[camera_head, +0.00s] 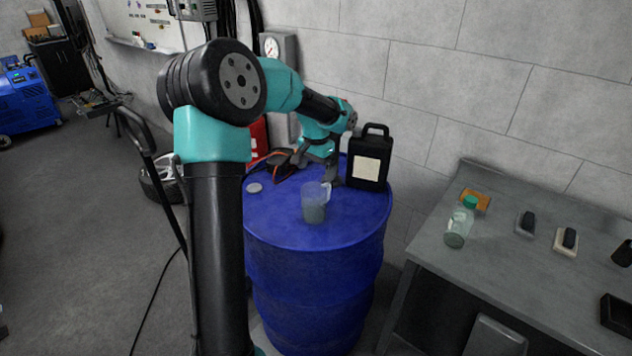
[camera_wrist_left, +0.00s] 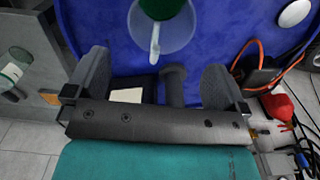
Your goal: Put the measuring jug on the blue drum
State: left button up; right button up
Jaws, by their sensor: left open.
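The measuring jug (camera_head: 314,203), clear with darker contents, stands upright on the top of the blue drum (camera_head: 275,215), near its middle. In the left wrist view the jug (camera_wrist_left: 178,38) is at the top, its pale handle pointing toward my gripper. My left gripper (camera_head: 318,170) is open and empty, just behind the jug in the head view. Its two dark fingers (camera_wrist_left: 156,65) are spread in the left wrist view, apart from the jug. The blue drum (camera_wrist_left: 225,45) fills the background there. My right gripper is in neither view.
A black canister (camera_head: 369,158) stands on the drum's back right. A round white disc (camera_head: 254,188) and a red-and-black cable tool (camera_head: 279,163) lie on its left. A grey bench (camera_head: 490,255) at right holds a green-capped bottle (camera_head: 460,222).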

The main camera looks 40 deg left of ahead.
pick_arm(q)
notch_tip(320, 180, up, 2)
dwell(0.8)
